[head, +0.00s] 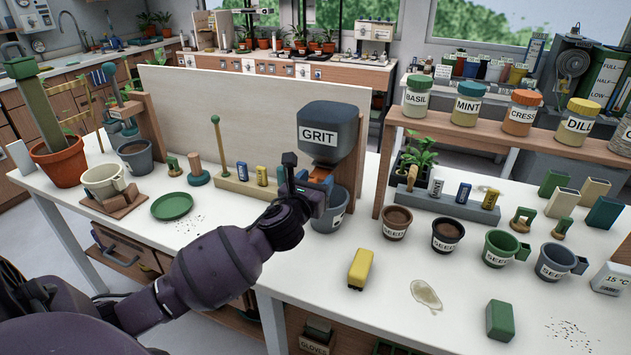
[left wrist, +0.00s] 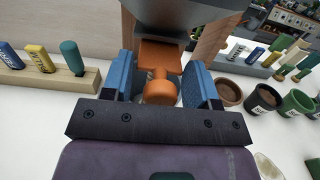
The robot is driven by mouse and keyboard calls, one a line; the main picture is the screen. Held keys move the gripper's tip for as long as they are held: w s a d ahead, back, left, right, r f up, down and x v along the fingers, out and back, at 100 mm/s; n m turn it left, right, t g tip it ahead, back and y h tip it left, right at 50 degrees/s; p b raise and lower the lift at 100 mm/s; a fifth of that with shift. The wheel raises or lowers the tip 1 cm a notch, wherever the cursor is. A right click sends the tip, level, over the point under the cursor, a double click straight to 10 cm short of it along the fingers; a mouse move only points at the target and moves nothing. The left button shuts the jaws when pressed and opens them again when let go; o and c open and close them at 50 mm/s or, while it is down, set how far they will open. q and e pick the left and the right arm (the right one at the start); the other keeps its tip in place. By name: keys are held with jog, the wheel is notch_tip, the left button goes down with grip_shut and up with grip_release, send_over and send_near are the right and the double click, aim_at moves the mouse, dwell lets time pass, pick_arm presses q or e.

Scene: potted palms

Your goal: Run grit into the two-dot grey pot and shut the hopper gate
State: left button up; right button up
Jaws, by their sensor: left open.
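The grit hopper (head: 325,130), a dark grey bin labelled GRIT, stands at the back of the table. Its orange gate (head: 320,174) is below the bin, and its round orange knob (left wrist: 160,92) shows in the left wrist view. My left gripper (head: 308,186) is open, its two blue fingers (left wrist: 204,86) on either side of the knob with gaps visible. A grey pot (head: 332,218) stands under the hopper, partly behind my gripper; its dots and contents are hidden. Another grey pot (head: 136,160) with dark contents stands at left. My right gripper is out of view.
Several small seed pots (head: 447,236) stand to the right. A yellow block (head: 360,268), a green block (head: 499,320) and a pale spill (head: 426,294) lie in front. A green saucer (head: 172,206) is at left. A pale board (head: 250,105) stands behind.

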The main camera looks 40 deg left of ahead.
pick_arm(q)
jog(key=shift+s+d, duration=0.1)
jog(key=shift+s, duration=0.25)
jog(key=p+v, duration=0.1)
jog(key=v, duration=0.9)
